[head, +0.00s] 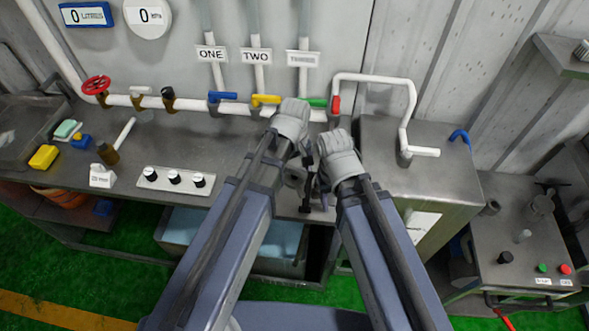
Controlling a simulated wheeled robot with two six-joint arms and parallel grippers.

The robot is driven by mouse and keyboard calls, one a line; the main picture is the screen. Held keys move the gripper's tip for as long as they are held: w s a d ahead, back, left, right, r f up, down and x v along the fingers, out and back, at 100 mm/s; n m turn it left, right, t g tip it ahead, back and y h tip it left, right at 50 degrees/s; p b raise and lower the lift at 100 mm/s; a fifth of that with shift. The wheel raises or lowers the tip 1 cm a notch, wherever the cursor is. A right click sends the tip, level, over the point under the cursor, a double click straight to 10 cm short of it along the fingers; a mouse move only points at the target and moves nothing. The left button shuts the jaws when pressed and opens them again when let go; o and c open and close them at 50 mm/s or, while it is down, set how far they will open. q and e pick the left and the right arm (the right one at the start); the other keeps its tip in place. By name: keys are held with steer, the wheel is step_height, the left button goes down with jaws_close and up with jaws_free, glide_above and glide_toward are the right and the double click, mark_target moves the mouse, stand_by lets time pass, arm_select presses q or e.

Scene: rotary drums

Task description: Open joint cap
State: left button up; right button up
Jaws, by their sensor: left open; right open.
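I cannot single out a joint cap for certain. A white pipe (190,104) with several coloured valve handles runs along the back wall. At its right end, a bent white pipe (378,79) rises beside a red handle (335,104) and comes down to a fitting on a grey metal box. My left gripper (303,190) and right gripper (319,186) are close together over the counter's right part, below the pipe. Both are open, mostly hidden by my wrists, and I see nothing between their fingers. My wrists hide part of the pipe.
The grey box (440,180) stands right of my grippers. A white panel with black knobs (174,181), a yellow block (43,158) and a red valve wheel (96,85) are at left.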

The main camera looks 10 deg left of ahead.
arm_select(q)
step_height(320, 180, up, 6)
steer(key=p, duration=0.5)
steer(key=shift+r, duration=0.1)
steer(key=shift+s+a, duration=0.15)
steer(key=shift+a, duration=0.3)
steer(key=s+a+m, duration=0.4)
steer(key=a+m, duration=0.3)
steer(key=a, duration=0.3)
steer(key=s+d+f+m+y+b, duration=0.1)
steer(key=s+d+f+m+b, duration=0.2)
steer(key=d+f+b, duration=0.7)
steer(key=shift+s+d+f+m, duration=0.25)
steer(key=shift+s+m, duration=0.05)
steer(key=shift+s, duration=0.9)
